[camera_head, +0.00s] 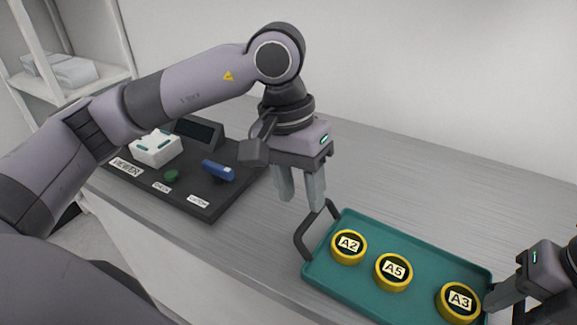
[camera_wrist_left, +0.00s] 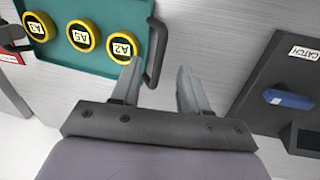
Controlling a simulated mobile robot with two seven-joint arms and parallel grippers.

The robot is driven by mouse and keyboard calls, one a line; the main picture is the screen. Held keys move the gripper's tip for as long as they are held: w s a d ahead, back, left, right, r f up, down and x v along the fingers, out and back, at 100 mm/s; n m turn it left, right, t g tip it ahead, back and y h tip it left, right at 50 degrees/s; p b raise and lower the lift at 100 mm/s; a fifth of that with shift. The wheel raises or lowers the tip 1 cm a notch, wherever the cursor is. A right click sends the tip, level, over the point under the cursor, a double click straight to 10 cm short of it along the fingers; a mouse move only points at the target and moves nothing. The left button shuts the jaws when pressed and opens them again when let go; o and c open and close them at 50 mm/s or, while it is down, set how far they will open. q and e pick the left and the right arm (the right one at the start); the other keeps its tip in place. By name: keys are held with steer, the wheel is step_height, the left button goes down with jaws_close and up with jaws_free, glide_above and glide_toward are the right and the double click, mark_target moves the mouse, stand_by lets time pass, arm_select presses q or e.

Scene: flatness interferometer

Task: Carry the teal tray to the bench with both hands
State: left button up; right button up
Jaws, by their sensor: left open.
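The teal tray (camera_head: 340,274) lies on the grey bench top at the lower right of the head view, and also shows in the left wrist view (camera_wrist_left: 90,60). It bears three yellow-rimmed round pieces labelled A2 (camera_head: 349,246), A5 (camera_head: 393,271) and A3 (camera_head: 459,302). My left gripper (camera_head: 302,200) is open, pointing down by the tray's dark left handle (camera_head: 301,241). In the left wrist view the handle (camera_wrist_left: 153,72) shows between the two fingers, not gripped. My right gripper (camera_head: 497,297) is at the tray's right end, partly cut off; its jaw state and the right handle are unclear.
A dark fixture board (camera_head: 207,180) with a white block (camera_head: 155,148), a green knob (camera_head: 171,175) and a blue latch (camera_head: 217,170) stands left of the tray. White shelves (camera_head: 70,80) are at the far left. The bench (camera_head: 420,185) behind the tray is clear.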

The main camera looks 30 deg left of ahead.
steer(key=shift+r, duration=0.25)
arm_select(q)
steer(key=r, duration=0.4)
steer(key=shift+a+r, duration=0.3)
steer(key=shift+a, duration=0.1)
arm_select(e)
step_height(320, 180, up, 11)
steer(key=d, duration=0.2)
steer(key=shift+r, duration=0.2)
steer(key=shift+s+d, duration=0.1)
